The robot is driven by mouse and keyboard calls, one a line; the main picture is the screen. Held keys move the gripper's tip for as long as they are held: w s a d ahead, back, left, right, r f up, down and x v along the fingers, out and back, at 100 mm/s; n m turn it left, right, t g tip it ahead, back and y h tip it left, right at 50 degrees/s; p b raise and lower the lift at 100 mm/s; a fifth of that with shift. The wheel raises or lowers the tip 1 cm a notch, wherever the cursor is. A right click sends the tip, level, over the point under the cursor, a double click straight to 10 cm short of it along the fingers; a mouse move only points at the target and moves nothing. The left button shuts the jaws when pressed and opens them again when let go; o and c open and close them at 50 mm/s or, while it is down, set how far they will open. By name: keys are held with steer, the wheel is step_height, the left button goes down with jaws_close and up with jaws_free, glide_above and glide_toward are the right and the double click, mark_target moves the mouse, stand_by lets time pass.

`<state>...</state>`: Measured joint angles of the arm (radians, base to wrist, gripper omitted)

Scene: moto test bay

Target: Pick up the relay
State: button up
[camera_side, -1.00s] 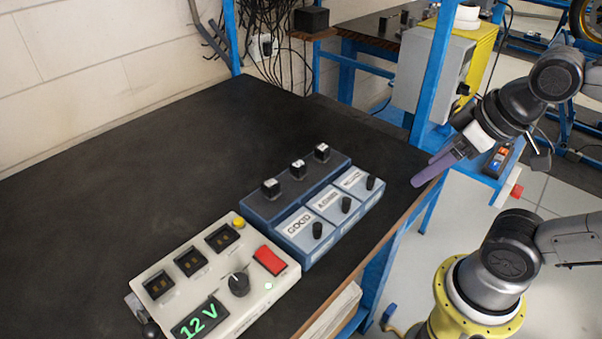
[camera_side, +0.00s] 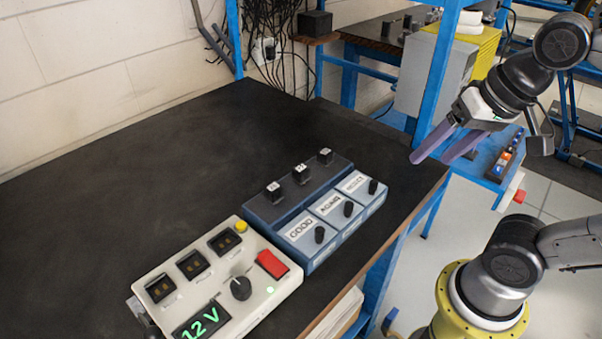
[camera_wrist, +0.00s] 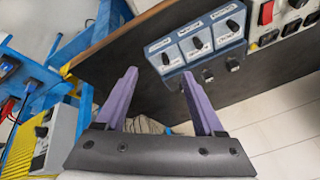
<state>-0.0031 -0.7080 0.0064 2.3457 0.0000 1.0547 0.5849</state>
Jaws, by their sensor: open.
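Three small black cubes with pale marked tops, which look like relays, stand in a row on the back ledge of a blue unit (camera_side: 262,212): a left cube (camera_side: 274,191), a middle cube (camera_side: 301,174) and a right cube (camera_side: 325,156). I cannot tell which one is meant. Cubes also show on the unit in the wrist view (camera_wrist: 207,75). My gripper (camera_side: 433,159), with purple fingers, is open and empty. It is above the bench's right edge, right of the blue unit and apart from it. Its fingers also show in the wrist view (camera_wrist: 160,73).
The blue unit's front has three labelled panels, one reading GOOD (camera_side: 300,229), each with a black knob. A beige tester (camera_side: 215,275) showing 12 V, with a red switch, stands to its left. A blue post (camera_side: 436,70) rises behind the bench's right end. The black bench top (camera_side: 130,180) is clear behind and left.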

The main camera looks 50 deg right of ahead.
steer(key=w+a+r+m+g, duration=0.1)
steer(key=w+r+m, duration=0.5)
steer(key=m, duration=0.1)
steer(key=m+g, duration=0.4)
steer(key=m, duration=0.1)
glide_above(301, 168)
steer(key=f, duration=1)
steer(key=shift+w+f, duration=0.2)
steer(key=shift+f, duration=0.05)
steer(key=shift+s+f, duration=0.15)
steer(key=shift+f, duration=3)
jaws_close()
